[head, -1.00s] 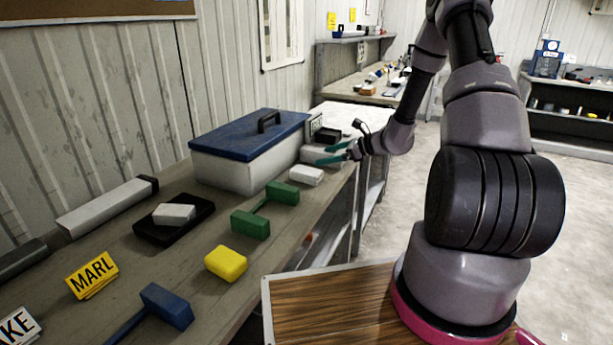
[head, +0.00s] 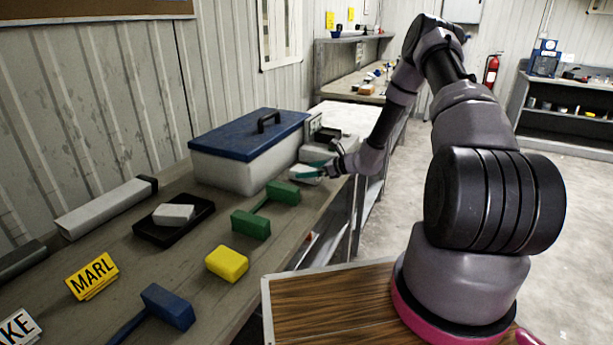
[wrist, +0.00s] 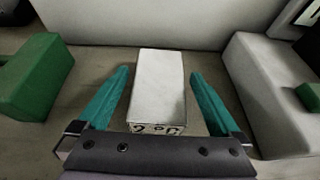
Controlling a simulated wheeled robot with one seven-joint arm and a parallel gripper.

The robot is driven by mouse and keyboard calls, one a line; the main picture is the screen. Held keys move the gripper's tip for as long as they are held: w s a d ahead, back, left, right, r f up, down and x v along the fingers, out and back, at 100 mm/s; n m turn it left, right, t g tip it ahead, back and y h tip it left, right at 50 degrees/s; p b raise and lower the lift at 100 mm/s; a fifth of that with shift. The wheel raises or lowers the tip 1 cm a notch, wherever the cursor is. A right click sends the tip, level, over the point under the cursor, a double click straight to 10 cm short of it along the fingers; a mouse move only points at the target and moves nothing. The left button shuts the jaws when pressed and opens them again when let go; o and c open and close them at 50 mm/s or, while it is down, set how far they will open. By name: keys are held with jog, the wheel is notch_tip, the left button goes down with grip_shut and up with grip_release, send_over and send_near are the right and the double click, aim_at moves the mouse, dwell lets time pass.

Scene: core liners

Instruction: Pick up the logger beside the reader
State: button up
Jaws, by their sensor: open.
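A small white box, which looks like the logger (wrist: 160,85), lies on the bench between my gripper's two teal fingers in the wrist view. Its near end bears dark print that reads roughly "2 °D". My gripper (wrist: 160,73) is open around it, with a gap on both sides. In the head view my gripper (head: 318,170) is over the bench's right edge and partly hides the logger (head: 303,175). A larger pale grey unit, probably the reader (wrist: 262,95), stands just right of the logger; it also shows behind my gripper in the head view (head: 316,152).
A white cooler with a blue lid (head: 247,150) stands close behind the logger. A green hammer-shaped thing (head: 250,223) lies to its left. A second white box (head: 174,214) sits in a black tray (head: 150,234). A yellow block (head: 227,263) and blue hammer-shaped thing (head: 167,305) lie nearer.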

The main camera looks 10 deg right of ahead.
jog(key=shift+w+a+f, duration=0.2)
jog(key=shift+w+a, duration=0.1)
jog(key=shift+a, duration=0.15)
jog(key=c, duration=1.4)
jog(key=shift+r, duration=0.1)
